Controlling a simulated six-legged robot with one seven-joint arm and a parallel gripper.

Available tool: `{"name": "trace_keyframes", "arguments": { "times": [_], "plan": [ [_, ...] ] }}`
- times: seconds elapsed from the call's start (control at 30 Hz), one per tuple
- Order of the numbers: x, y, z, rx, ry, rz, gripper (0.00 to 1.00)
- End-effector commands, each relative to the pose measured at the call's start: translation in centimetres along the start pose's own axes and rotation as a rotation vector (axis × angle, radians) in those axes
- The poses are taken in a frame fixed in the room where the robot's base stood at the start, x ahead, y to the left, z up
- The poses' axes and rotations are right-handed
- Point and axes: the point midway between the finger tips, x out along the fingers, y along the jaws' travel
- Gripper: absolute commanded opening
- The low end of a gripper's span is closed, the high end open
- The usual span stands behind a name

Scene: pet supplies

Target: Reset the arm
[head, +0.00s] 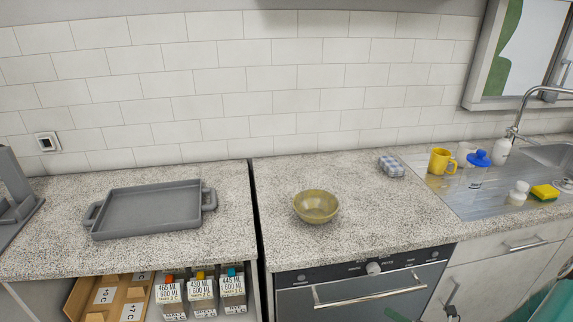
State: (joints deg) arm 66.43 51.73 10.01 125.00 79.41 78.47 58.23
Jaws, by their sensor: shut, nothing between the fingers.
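My arm and my gripper cannot be made out in the head view, the only view given. The task names no other object.
A grey tray (150,212) lies on the left counter (60,250). A yellowish bowl (316,207) stands on the right counter (290,180) above an oven (350,290). A checked item (391,167), yellow mug (441,161) and sponge (545,192) are near the sink (550,155).

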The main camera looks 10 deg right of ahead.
Motion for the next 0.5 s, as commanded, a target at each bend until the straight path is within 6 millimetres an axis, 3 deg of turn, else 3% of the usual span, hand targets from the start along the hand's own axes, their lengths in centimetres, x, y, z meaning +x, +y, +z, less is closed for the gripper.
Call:
{"name": "trace_keyframes", "arguments": {
  "times": [0.2, 0.5],
  "plan": [
    [3.3, 6.8, -0.1, -0.384, 0.343, 0.089, 0.0],
    [5.3, 14.9, -1.4, -0.935, 0.756, 0.264, 0.0]
  ]
}}
